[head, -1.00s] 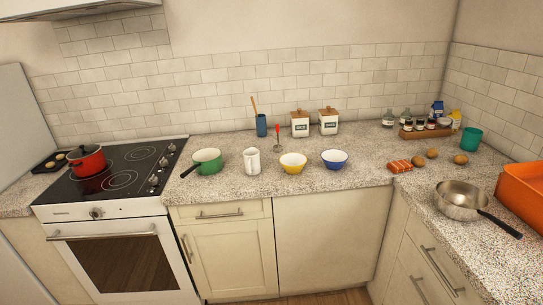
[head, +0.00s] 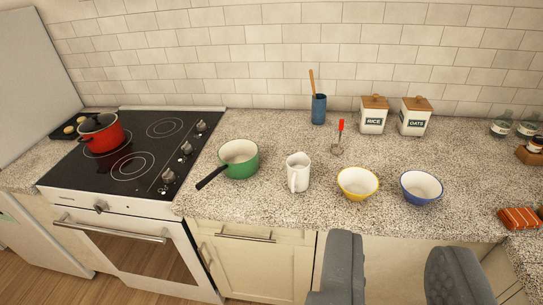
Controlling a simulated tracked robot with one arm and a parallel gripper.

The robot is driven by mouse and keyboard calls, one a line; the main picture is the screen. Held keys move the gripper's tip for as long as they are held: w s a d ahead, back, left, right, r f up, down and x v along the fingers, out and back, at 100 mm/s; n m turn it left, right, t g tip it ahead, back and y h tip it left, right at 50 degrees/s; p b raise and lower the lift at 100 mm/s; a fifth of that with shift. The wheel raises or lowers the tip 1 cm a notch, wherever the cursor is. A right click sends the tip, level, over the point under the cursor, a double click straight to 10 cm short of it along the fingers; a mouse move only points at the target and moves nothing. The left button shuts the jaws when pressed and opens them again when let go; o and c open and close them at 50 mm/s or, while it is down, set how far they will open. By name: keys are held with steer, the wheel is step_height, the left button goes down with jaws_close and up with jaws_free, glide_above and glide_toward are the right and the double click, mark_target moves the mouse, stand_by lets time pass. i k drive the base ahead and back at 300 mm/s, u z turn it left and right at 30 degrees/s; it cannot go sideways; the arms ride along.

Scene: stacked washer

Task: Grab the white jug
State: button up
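The white jug (head: 298,174) stands upright on the speckled countertop (head: 262,205), between a green saucepan and a yellow bowl. Its handle side faces toward me. My gripper (head: 401,268) shows at the bottom of the view as two grey fingers spread wide apart, with nothing between them. It is in front of the counter, lower and to the right of the jug, and apart from it.
The green saucepan (head: 239,160) is left of the jug, its black handle pointing front-left. The yellow bowl (head: 358,183) and blue bowl (head: 421,187) stand to the right. A red-handled utensil (head: 340,135) and a blue utensil cup (head: 319,109) are behind. The stove (head: 135,155) is at left.

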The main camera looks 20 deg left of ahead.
mark_target(298, 181)
steer(key=u, duration=0.3)
steer(key=i, duration=1.15)
steer(key=u, duration=0.4)
